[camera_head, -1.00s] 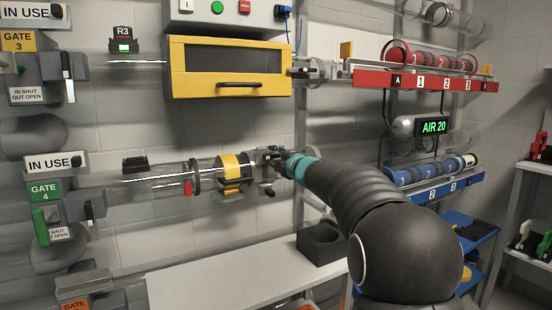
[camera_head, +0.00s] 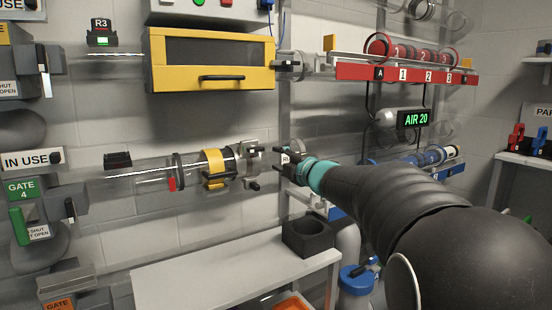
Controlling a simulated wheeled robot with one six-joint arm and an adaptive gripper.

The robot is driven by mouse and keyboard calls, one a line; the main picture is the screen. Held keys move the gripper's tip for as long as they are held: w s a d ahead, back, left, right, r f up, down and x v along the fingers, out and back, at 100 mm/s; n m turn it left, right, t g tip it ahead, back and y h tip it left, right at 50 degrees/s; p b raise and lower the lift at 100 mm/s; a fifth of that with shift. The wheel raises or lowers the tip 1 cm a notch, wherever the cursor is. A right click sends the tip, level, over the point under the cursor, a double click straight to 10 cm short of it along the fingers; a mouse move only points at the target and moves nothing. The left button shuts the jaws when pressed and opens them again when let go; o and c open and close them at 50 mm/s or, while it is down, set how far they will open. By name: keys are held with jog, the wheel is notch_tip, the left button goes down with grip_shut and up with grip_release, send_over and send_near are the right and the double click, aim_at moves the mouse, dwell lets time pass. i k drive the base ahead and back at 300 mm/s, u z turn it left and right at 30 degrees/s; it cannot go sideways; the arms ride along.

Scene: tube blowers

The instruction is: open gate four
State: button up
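Gate four is at the left edge, with a green "GATE 4" plate (camera_head: 22,190), a grey housing (camera_head: 68,190) and a green handle (camera_head: 19,227). A small label (camera_head: 38,232) beside the handle partly reads "SHUT" and "OPEN". An "IN USE" sign (camera_head: 30,160) is above the plate. A clear tube runs right from the gate to a yellow-banded carrier (camera_head: 214,163). My gripper (camera_head: 282,166), dark with a teal band behind it, is just right of the tube's end fitting (camera_head: 249,163), far from the gate. Its fingers are too small and dark to read.
A white bench (camera_head: 225,268) with a dark open block (camera_head: 307,238) is below the tube. A yellow-framed cabinet (camera_head: 212,60) hangs above. A red rack (camera_head: 405,73) and an "AIR 20" display (camera_head: 415,119) are at the right. The wall between tube and bench is clear.

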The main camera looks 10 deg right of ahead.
aim_at(20, 215)
jog(key=u, duration=1.4)
